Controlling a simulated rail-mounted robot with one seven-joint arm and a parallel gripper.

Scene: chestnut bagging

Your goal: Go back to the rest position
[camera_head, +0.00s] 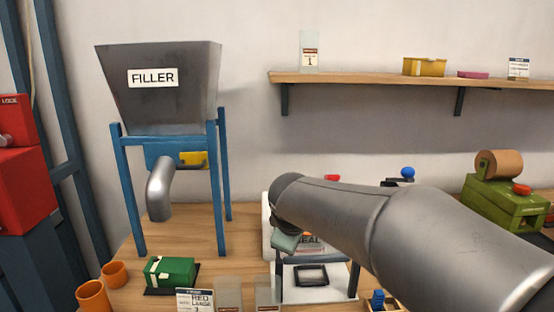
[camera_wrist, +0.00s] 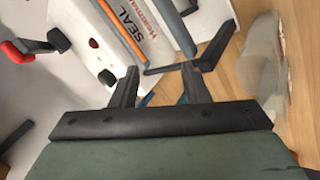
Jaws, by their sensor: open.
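My arm reaches in from the lower right in the camera_head view and ends over the white sealing machine (camera_head: 270,240) at the middle of the bench. The arm hides much of that machine. In the camera_wrist view my gripper (camera_wrist: 160,75) has its two dark fingers apart, with nothing seen between them. The sealing machine (camera_wrist: 95,50), marked SEAL, lies just beyond the fingers in that view. I cannot tell whether the fingers touch it. A pale, clear shape (camera_wrist: 265,60), perhaps a bag, shows blurred at the right of the wrist view.
A grey FILLER hopper (camera_head: 175,105) stands on blue legs at left. A green tape dispenser (camera_head: 503,205) is at right. A shelf (camera_head: 390,80) hangs on the wall.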

